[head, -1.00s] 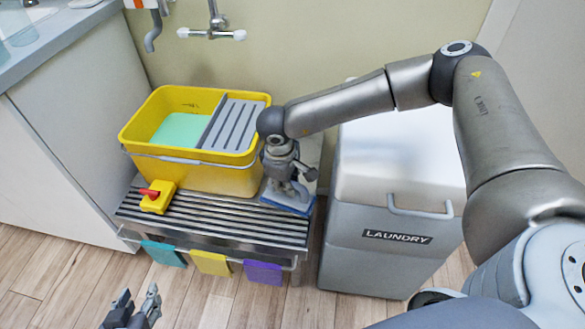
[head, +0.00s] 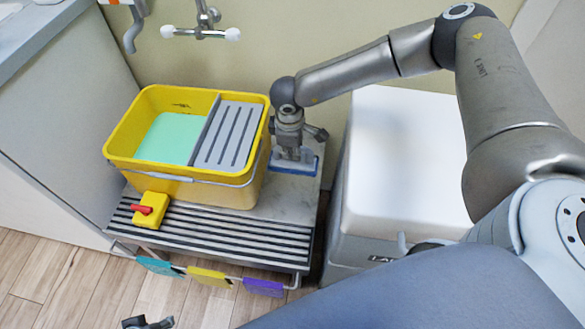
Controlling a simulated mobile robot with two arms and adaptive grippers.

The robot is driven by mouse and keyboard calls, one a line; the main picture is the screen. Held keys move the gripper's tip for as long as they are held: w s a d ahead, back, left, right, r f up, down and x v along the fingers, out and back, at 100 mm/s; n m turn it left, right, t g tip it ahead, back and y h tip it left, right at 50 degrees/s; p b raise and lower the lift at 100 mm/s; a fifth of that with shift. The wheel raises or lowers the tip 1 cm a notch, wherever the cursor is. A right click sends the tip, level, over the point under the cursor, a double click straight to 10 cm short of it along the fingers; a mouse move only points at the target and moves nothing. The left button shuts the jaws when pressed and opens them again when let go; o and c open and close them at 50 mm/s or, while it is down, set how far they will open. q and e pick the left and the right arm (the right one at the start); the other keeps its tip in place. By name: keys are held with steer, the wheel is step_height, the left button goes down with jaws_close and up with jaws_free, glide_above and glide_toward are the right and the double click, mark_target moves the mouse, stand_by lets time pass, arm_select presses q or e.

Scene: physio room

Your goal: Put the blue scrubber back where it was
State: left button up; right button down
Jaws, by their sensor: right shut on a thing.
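The blue scrubber (head: 307,164) is a flat blue block at the right end of the metal stand (head: 297,191), just right of the yellow bucket. My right gripper (head: 291,152) points down and is shut on the scrubber. The scrubber is at or just above the bare smooth part of the stand, behind the slatted front; I cannot tell if it touches. My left gripper (head: 146,322) shows only in part at the bottom edge, low in front of the stand, and its fingers are mostly cut off.
The yellow bucket (head: 190,178) holds green liquid and a grey wringer. Teal, yellow and purple cloths (head: 263,287) hang on the front rail. A white-lidded laundry bin (head: 405,160) stands close on the right.

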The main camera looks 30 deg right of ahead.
mark_target(292, 160)
steer(key=shift+w+f, duration=0.1)
steer(key=shift+f, duration=0.35)
step_height(292, 160, down, 5)
steer(key=shift+r+b, duration=0.15)
steer(key=shift+b, duration=0.75)
step_height(292, 160, down, 4)
steer(key=shift+r+b, duration=0.2)
steer(key=shift+b, duration=0.3)
steer(key=shift+f, duration=0.35)
arm_select(q)
steer(key=v, duration=0.2)
steer(key=shift+s+a+r, duration=0.1)
steer(key=shift+s+r, duration=0.15)
steer(key=shift+r, duration=0.05)
arm_select(e)
steer(key=shift+f, duration=0.1)
arm_select(q)
steer(key=shift+w+t, duration=0.25)
steer(key=shift+t, duration=0.05)
arm_select(e)
steer(key=c, duration=1.4)
jaws_free()
